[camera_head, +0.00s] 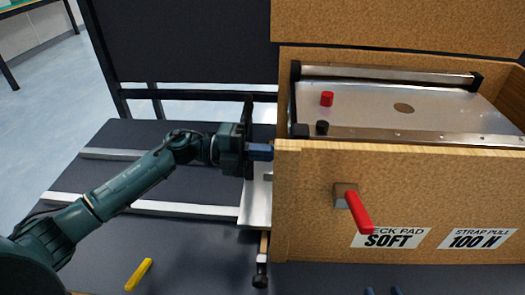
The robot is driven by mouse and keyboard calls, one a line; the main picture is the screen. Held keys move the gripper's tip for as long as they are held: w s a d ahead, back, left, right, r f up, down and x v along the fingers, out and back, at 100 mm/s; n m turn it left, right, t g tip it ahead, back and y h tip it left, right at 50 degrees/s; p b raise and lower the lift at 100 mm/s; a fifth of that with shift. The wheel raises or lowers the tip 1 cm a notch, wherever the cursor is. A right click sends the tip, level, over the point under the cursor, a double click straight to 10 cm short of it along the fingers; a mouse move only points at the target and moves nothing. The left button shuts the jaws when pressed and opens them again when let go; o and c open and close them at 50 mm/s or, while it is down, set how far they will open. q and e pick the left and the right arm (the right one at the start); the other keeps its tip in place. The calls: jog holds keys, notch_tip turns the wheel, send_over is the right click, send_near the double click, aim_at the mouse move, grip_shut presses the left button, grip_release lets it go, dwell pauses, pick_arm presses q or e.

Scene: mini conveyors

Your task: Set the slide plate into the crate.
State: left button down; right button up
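The wooden crate (310,215) stands open at the right. A flat metal plate (440,108) with a round hole, which looks like the slide plate, lies inside it below the rim. The plate carries a red knob (327,98) and a black knob (322,127). My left gripper (262,152) is at the crate's front left corner, its blue finger close to the wall; whether it touches, or is open or shut, I cannot tell.
A red-handled latch (353,207) sticks out of the crate's front. The raised lid (400,28) stands behind. Pale rails (180,208) and a yellow stick (139,274) lie on the dark table. A pale strip (255,205) lies beside the crate's left side.

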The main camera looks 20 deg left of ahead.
pick_arm(q)
jog(key=shift+d, duration=0.1)
